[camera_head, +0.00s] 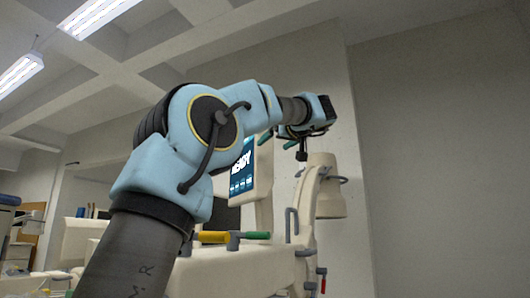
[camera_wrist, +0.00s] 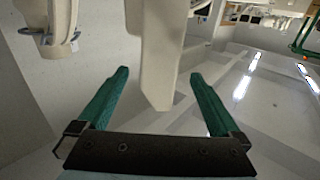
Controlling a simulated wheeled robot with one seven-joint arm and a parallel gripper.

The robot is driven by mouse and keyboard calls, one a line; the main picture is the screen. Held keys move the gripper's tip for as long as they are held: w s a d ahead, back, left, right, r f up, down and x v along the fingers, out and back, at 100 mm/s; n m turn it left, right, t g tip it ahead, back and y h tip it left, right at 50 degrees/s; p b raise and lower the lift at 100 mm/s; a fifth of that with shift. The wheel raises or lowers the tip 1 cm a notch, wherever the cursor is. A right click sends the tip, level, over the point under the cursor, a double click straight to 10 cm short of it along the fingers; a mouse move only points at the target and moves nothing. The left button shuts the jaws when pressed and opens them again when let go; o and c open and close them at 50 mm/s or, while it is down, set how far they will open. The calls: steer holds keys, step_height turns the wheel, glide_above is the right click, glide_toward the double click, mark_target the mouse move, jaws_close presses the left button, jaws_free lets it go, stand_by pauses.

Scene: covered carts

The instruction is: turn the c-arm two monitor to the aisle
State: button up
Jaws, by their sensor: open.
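The monitor (camera_head: 241,172) has a cream housing and a lit blue screen reading "READY". It stands beyond my arm in the head view, and my arm hides its left and upper parts. My gripper (camera_head: 278,140) is near the monitor's upper right in that view. In the wrist view its green fingers (camera_wrist: 158,78) are spread wide. A cream slab (camera_wrist: 160,55), which looks like the monitor's housing seen edge-on, reaches between them with a gap on both sides. The cream C-arm (camera_head: 306,205) stands to the right of the monitor.
A cart body with a yellow handle (camera_head: 213,237) and a green handle (camera_head: 250,235) lies below the monitor. A plain wall (camera_head: 450,150) fills the right side. Other pale equipment (camera_head: 83,238) stands at left. A cream fitting (camera_wrist: 58,40) shows at the wrist view's upper left.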

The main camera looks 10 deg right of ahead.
mark_target(266, 150)
steer(key=p+x, duration=0.4)
steer(key=x, duration=0.4)
steer(key=shift+w+r, duration=0.1)
steer(key=shift+w, duration=0.1)
steer(key=shift+w+a, duration=0.15)
steer(key=shift+w, duration=0.2)
jaws_close()
